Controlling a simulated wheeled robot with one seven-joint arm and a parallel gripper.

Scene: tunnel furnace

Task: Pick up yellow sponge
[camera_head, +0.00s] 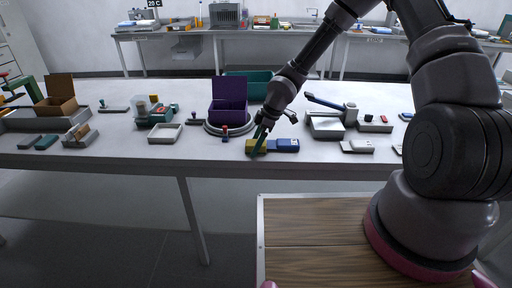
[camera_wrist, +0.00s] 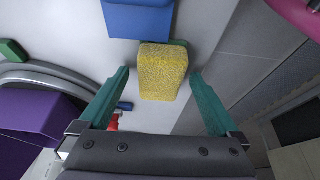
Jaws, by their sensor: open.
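The yellow sponge (camera_wrist: 162,72) lies near the front edge of the white table. In the wrist view it sits between the tips of my open gripper (camera_wrist: 160,78), with a visible gap to the finger on each side. In the head view my gripper (camera_head: 259,140) is down at the table and its green fingers partly cover the sponge (camera_head: 268,146). A blue box (camera_wrist: 138,18) lies right beside the sponge; it also shows in the head view (camera_head: 286,145). A bit of green shows behind the sponge in the wrist view; I cannot tell what it is.
A purple box (camera_head: 229,102) stands on a round grey base (camera_head: 214,130) behind and left. A small red-topped object (camera_head: 225,133) is left of my gripper. A white tray (camera_head: 165,133) is further left. A grey device with a blue handle (camera_head: 326,125) stands to the right.

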